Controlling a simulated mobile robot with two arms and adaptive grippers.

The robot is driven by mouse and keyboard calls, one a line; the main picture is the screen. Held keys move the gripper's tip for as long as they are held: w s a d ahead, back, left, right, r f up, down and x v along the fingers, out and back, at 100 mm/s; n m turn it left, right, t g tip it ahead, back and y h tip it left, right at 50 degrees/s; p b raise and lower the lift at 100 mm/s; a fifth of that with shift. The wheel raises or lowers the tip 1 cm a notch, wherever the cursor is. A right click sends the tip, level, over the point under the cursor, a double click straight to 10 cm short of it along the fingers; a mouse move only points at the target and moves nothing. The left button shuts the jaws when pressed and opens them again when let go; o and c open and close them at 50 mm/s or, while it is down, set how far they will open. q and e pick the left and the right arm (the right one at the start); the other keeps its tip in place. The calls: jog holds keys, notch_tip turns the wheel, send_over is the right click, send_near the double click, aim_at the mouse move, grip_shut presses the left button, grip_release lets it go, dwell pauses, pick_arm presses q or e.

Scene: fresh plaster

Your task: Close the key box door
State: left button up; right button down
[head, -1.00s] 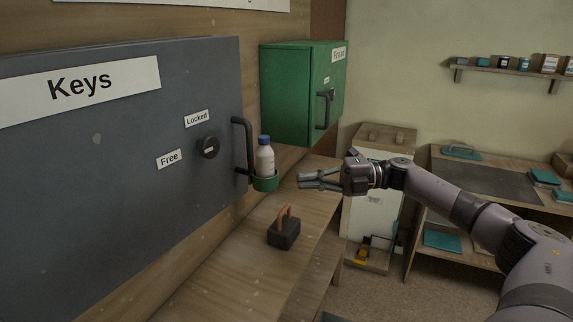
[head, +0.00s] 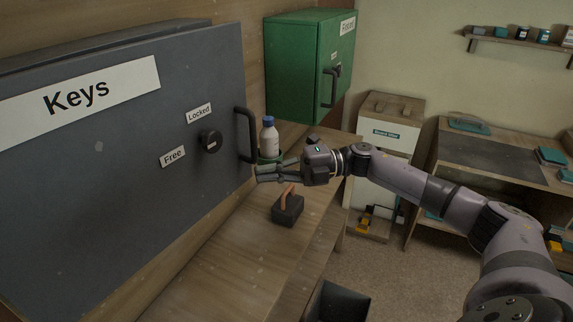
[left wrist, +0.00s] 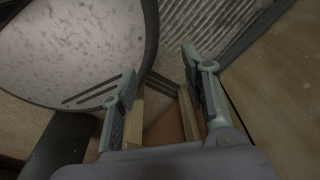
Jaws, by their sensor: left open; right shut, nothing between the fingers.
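The key box door (head: 90,190) is a large dark grey panel with a "Keys" sign at the left of the head view. Part of the box top (head: 110,43) shows behind its upper edge; I cannot tell how wide any gap is. A black bar handle (head: 248,135) stands on the door's right edge. A round knob (head: 210,141) sits between the "Locked" and "Free" labels. My right gripper (head: 258,173) is shut and empty, its tips just right of and below the handle; contact is unclear. My left gripper (left wrist: 160,90) is open and empty in the left wrist view.
A white bottle (head: 268,138) with a blue cap stands in a green holder behind my right gripper. A dark block (head: 287,210) with an orange handle rests on the bench (head: 235,258). A green cabinet (head: 295,65) hangs beyond. A dark bin (head: 338,305) stands below.

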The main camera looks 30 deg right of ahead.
jog(key=shift+w+a+r, duration=0.1)
jog(key=shift+w+a, duration=0.05)
jog(key=shift+w, duration=0.5)
jog(key=shift+f, duration=0.2)
jog(key=shift+a, duration=0.1)
jog(key=shift+w, duration=0.15)
pick_arm(q)
jog(key=shift+s+d+f+b, duration=0.1)
jog(key=shift+s+f+b, duration=0.15)
jog(key=shift+f+b, duration=0.25)
jog(key=shift+s+f+b, duration=0.2)
jog(key=shift+f+b, duration=0.2)
jog(key=shift+b, duration=0.2)
pick_arm(e)
jog(key=w, duration=0.1)
jog(key=w+a, duration=0.1)
jog(key=w, duration=0.1)
jog(key=w+a, duration=0.1)
jog(key=w, duration=0.1)
jog(key=shift+w+r, duration=0.15)
jog(key=shift+r, duration=0.1)
jog(key=shift+r, duration=0.1)
